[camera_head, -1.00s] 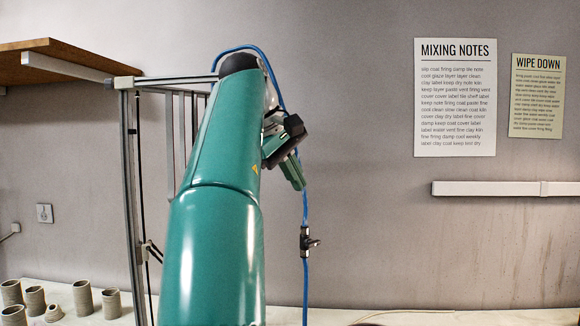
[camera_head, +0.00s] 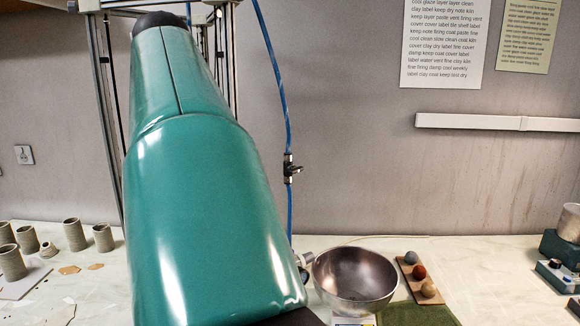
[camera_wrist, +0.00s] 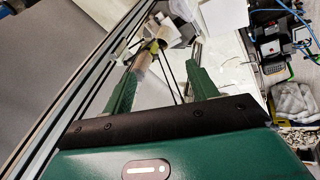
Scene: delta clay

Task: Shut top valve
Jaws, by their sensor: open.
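A small black valve (camera_head: 291,168) sits on a blue hose (camera_head: 283,100) that hangs down in front of the grey wall in the head view. A short lever or knob sticks out to its right, but its exact setting is too small to tell. Lower on the hose line, a silvery fitting (camera_head: 303,259) shows partly beside my arm; I cannot tell whether it is another valve. In the wrist view my gripper (camera_wrist: 163,75) is open, its two green fingers spread apart with nothing held. In the head view my arm hides the gripper. I cannot make out the valve in the wrist view.
A metal frame (camera_head: 106,120) with vertical bars stands behind my arm. On the bench are a steel bowl (camera_head: 354,275), a board with several balls (camera_head: 418,279), and clay cups (camera_head: 74,234) at left.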

